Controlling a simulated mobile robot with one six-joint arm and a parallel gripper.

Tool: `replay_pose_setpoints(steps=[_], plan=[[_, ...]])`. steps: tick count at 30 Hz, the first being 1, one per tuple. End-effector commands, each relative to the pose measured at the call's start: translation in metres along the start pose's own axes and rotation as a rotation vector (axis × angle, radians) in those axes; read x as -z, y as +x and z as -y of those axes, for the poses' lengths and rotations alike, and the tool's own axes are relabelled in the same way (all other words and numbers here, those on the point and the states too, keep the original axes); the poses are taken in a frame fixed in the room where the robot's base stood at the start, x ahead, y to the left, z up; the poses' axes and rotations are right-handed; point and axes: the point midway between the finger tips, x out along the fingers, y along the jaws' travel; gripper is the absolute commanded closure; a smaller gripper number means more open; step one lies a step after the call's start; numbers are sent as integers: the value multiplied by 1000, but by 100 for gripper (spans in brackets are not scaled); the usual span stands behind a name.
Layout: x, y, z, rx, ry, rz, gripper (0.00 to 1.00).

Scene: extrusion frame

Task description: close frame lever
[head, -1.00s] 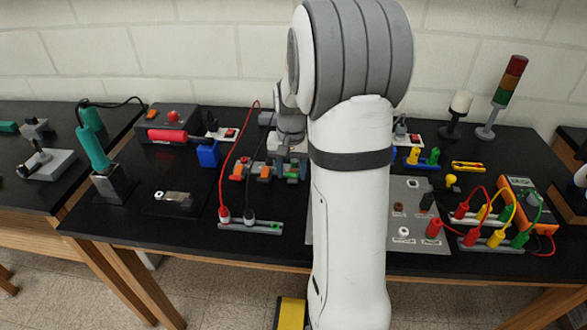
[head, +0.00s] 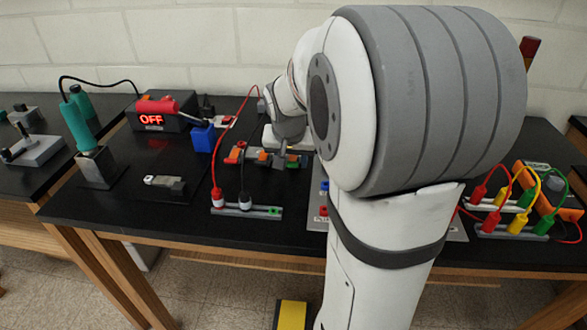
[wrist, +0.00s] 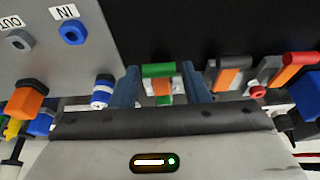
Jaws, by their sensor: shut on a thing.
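The extrusion frame (head: 240,156) sits mid-table in the head view, carrying several orange levers with red, grey or green parts. In the wrist view, a green-topped orange lever (wrist: 158,71) lies between the two blue fingers of my gripper (wrist: 160,84). My gripper is shut on this lever, with its lower part hidden behind the gripper body. Two neighbouring levers, one grey and orange (wrist: 228,76) and one red and orange (wrist: 292,68), stand to the right, apart from the fingers. In the head view my arm partly hides the frame's right side and the fingertips are unclear.
A grey panel (wrist: 100,30) marked IN and OUT is left of the fingers in the wrist view. In the head view, a red and a black cable rise from a grey strip (head: 262,211) in front of the frame. A blue block (head: 203,138) stands to its left.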

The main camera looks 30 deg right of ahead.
Motion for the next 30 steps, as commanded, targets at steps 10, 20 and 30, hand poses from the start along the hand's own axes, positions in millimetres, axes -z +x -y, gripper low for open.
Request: replay_pose_setpoints(steps=[10,20,30], plan=[[-5,5,-1,-1,-1,-96,81],[-5,4,-1,-2,1,-97,81],[-4,4,-1,-1,1,-99,41]])
